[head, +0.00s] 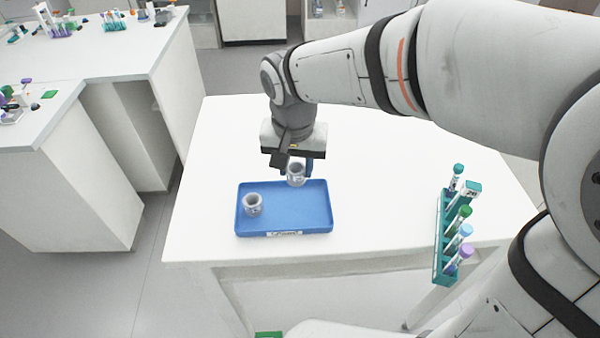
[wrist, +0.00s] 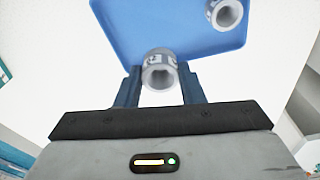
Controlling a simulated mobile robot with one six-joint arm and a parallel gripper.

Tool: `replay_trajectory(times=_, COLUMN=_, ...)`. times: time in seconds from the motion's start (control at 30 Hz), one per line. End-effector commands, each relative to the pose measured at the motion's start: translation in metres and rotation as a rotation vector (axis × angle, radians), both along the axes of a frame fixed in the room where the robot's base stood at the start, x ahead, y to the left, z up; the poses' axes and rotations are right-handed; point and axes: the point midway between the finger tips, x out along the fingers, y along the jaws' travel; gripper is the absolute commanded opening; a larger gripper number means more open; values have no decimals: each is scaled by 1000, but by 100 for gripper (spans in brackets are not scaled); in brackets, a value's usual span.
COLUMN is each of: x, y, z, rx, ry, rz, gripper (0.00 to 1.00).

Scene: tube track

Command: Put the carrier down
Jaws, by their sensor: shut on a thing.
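A grey, hollow, cup-like carrier (head: 296,175) is between the fingers of my gripper (head: 294,166), at the back right part of a blue tray (head: 300,218). In the wrist view the same carrier (wrist: 160,72) sits between the two blue fingers (wrist: 158,90), its open end facing the camera. My gripper is shut on it. I cannot tell whether its base touches the tray. A second grey carrier (head: 252,205) stands upright in the left part of the tray; it also shows in the wrist view (wrist: 225,14).
The tray lies on a white table (head: 380,180). A teal rack (head: 446,235) with several capped tubes stands near the table's right front edge. Other white benches with lab items (head: 110,50) are at the left. The table between tray and rack is clear.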

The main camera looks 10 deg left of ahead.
Motion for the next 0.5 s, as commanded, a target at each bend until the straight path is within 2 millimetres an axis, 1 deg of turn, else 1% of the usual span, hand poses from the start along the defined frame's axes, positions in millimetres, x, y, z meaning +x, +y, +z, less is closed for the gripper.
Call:
replay_trajectory(times=0.03, x=0, y=-1, z=-10, rx=-3, ry=4, rz=-2, gripper=22)
replay_trajectory(times=0.1, x=1, y=-2, z=-19, rx=-1, ry=2, rz=-5, gripper=22)
replay_trajectory(times=0.27, x=2, y=-3, z=-34, rx=-1, ry=1, rz=-8, gripper=22)
replay_trajectory(times=0.4, x=2, y=-3, z=-55, rx=-2, ry=2, rz=-10, gripper=22)
replay_trajectory(times=0.5, x=2, y=-3, z=-62, rx=0, ry=0, rz=-10, gripper=22)
